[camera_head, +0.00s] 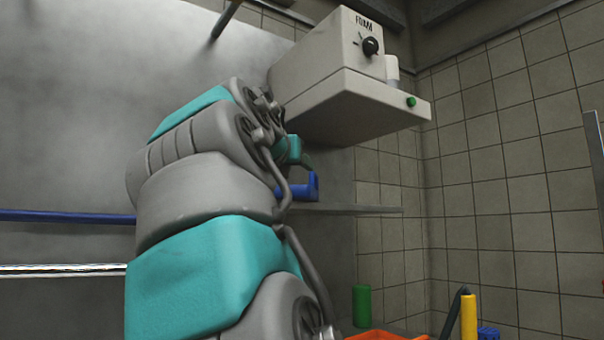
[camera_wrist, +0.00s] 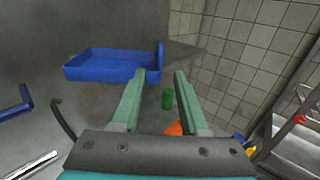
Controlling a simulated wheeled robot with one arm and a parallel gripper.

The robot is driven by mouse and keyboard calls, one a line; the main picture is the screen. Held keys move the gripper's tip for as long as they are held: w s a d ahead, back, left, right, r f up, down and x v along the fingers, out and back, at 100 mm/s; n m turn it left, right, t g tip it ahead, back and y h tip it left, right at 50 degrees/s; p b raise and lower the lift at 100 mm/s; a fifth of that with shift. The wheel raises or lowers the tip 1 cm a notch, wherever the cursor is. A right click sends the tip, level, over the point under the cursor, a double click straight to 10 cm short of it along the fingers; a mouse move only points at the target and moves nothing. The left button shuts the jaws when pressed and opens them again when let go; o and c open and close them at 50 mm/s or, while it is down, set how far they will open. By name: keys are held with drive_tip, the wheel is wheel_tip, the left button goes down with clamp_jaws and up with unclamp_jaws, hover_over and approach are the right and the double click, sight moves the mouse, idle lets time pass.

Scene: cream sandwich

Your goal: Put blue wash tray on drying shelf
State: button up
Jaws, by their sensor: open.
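The blue wash tray (camera_wrist: 105,72) is at the upper left of the wrist view, with a raised blue end piece at its right side. It appears to sit on the grey drying shelf (camera_wrist: 184,51), whose bare end shows to its right. In the head view, only a blue part of the tray (camera_head: 312,188) shows past my arm, just above the thin shelf edge (camera_head: 360,209). My gripper (camera_wrist: 161,76) is open and empty, its two green fingers apart. The left fingertip is near the tray's right end in the picture; whether they touch cannot be told.
Low down are a green cylinder (camera_head: 361,306), an orange item (camera_head: 385,336) and a yellow cylinder (camera_head: 468,317). A blue rail (camera_head: 65,216) runs along the left. Tiled wall closes the right side.

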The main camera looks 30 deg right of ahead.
drive_tip(key=v, duration=0.3)
drive_tip(key=shift+s, duration=0.15)
idle(0.5)
